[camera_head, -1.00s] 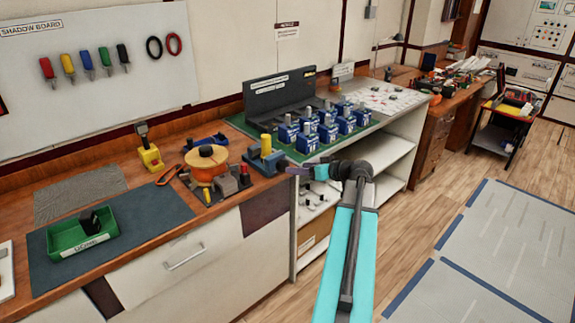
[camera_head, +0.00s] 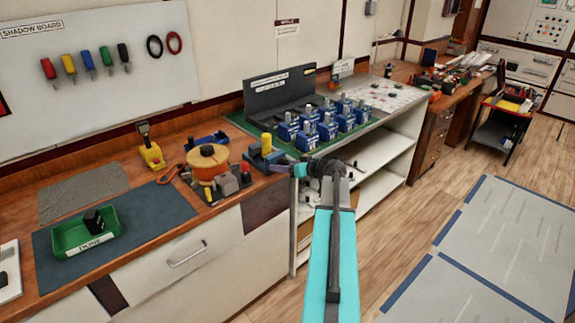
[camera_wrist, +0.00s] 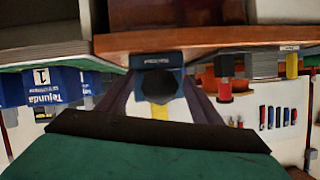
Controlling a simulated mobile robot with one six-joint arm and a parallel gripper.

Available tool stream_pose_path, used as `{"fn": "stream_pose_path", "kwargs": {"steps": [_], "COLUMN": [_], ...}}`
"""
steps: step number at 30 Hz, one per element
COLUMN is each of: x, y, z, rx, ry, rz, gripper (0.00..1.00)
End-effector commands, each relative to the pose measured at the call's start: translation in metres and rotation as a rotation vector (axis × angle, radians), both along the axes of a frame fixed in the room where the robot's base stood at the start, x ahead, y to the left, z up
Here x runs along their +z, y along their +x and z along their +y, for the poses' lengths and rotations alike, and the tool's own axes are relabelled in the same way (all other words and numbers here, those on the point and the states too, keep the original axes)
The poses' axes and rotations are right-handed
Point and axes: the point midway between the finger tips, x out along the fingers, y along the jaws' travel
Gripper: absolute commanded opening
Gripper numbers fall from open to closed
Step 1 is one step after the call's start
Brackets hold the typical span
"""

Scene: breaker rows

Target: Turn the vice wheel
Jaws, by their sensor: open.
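The blue vice (camera_head: 262,162) with a yellow upright cylinder stands at the right front edge of the wooden bench. My gripper (camera_head: 284,168) is at its right side. In the wrist view, which is upside down, the dark vice wheel (camera_wrist: 158,88) faces me below the labelled blue vice body (camera_wrist: 157,60). The open fingers of my gripper (camera_wrist: 159,78) reach toward the vice, one on each side of the wheel. I see a gap at each side; I cannot tell whether either finger touches it. In the head view the wheel is hidden behind my gripper.
Several blue breakers (camera_head: 308,138) stand on a green mat right of the vice. An orange spool (camera_head: 207,158) and small blocks sit left of it. A green tray (camera_head: 65,246) lies on a dark mat. Open floor (camera_head: 490,170) is at the right.

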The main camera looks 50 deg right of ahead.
Motion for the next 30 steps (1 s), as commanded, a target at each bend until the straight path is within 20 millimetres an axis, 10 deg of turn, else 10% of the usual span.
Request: {"fn": "stream_pose_path", "kwargs": {"steps": [3,11,30], "x": [0.0,0.0,-0.004], "y": [0.0,-0.001,-0.001], "z": [0.0,0.0,-0.004], "rx": [0.0,0.0,-0.008], "ry": [0.0,0.0,0.161], "rz": [0.0,0.0,-0.013], "gripper": [0.6,0.19,0.19]}}
